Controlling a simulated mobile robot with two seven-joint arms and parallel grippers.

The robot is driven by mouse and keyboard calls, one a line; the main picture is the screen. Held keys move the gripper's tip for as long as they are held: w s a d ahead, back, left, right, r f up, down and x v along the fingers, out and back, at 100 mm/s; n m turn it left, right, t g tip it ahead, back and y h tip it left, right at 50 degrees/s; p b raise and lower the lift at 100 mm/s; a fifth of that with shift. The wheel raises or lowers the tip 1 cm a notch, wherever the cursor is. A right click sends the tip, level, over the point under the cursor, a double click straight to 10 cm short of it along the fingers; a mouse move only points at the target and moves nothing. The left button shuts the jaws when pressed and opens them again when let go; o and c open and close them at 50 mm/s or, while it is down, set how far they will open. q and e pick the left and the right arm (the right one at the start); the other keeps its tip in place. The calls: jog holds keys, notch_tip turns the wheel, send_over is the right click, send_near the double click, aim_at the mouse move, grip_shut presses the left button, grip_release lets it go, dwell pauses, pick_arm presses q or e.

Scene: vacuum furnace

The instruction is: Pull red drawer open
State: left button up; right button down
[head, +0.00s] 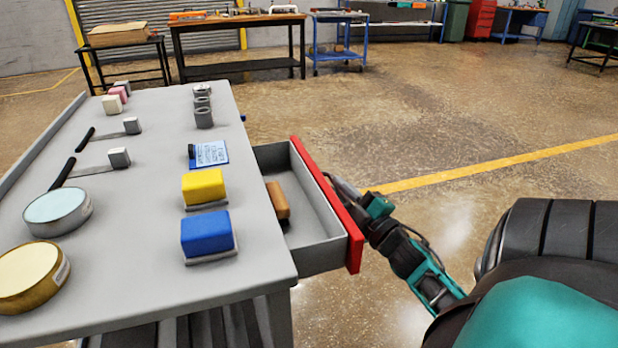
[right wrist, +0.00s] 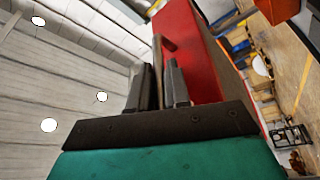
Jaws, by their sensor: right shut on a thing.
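The red drawer (head: 325,203) is pulled partly out from the right side of the grey table (head: 130,290). Its grey inside shows, with a brown block (head: 277,204) lying in it near the table edge. My right gripper (head: 343,190) is at the outer face of the red front, mostly hidden behind it in the head view. In the right wrist view the right gripper (right wrist: 163,85) has its fingers shut on the drawer's brown handle (right wrist: 165,50), next to the red front (right wrist: 200,50). My left gripper is in neither view.
On the tabletop stand a yellow block (head: 204,187), a blue block (head: 207,233), a blue-white card (head: 209,153), two round tins (head: 58,210), two scrapers (head: 105,165) and several small cylinders and blocks. Workbenches (head: 240,22) stand far back.

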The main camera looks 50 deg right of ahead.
jog(key=s+d, duration=0.5)
jog(key=d, duration=0.5)
jog(key=shift+s+d+r, duration=0.15)
jog(key=shift+s+d, duration=0.15)
jog(key=shift+s, duration=0.1)
jog(key=c, duration=1.4)
grip_release()
jog(key=shift+c, duration=0.2)
jog(key=p+v, duration=0.2)
jog(key=v, duration=1.1)
